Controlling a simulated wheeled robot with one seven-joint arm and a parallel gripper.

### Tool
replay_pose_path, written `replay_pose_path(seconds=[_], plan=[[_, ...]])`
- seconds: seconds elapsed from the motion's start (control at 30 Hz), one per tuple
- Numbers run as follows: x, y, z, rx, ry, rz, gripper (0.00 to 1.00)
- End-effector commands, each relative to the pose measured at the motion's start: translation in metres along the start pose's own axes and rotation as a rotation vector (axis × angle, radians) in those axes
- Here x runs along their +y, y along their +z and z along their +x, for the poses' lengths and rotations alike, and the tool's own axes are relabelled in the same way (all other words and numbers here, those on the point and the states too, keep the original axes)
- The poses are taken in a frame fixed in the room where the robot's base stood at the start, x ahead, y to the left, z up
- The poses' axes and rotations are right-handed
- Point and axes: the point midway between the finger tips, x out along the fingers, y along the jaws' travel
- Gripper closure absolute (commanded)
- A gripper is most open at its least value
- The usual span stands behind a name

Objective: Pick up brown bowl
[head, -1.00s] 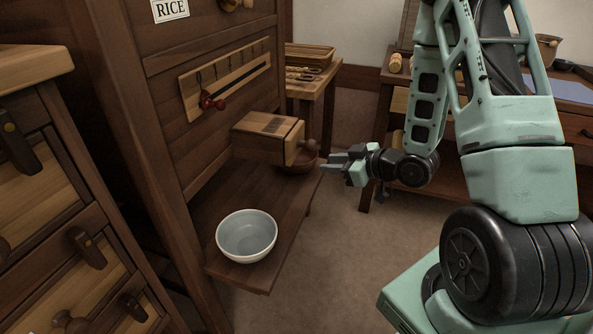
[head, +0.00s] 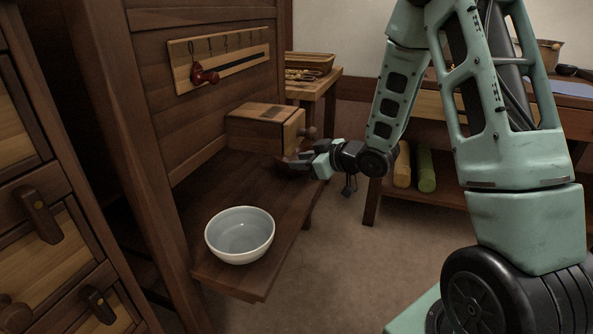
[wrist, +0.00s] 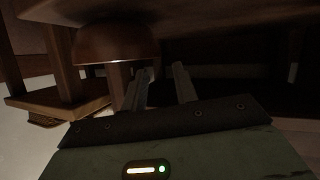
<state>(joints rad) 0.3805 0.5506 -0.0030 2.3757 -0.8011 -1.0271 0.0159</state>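The brown bowl (wrist: 118,45) is in the upper left of the wrist view, close to the fingers but to one side of the gap between them. In the head view it is mostly hidden behind my gripper (head: 303,163), under the front of a wooden box on the panel. My gripper also shows in the wrist view (wrist: 162,72), its two fingers apart with nothing between them. It reaches in from the right, low over the far end of the wooden shelf (head: 262,205).
A white bowl (head: 240,236) stands at the shelf's near end. The wooden box (head: 262,128) with a knob overhangs the shelf's far end. A drawer cabinet (head: 40,215) is at left. A workbench with rolled cloths (head: 426,170) is behind my arm. The floor right of the shelf is clear.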

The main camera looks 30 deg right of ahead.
Motion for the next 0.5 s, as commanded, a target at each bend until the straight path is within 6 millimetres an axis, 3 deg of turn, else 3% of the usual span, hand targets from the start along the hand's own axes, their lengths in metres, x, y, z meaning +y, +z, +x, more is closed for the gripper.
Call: replay_pose_path(seconds=[0.17,0.5], plan=[[0.000,0.002,0.011,0.002,-0.001,-0.001,0.71],[0.001,0.004,0.053,0.002,-0.001,-0.001,0.71]])
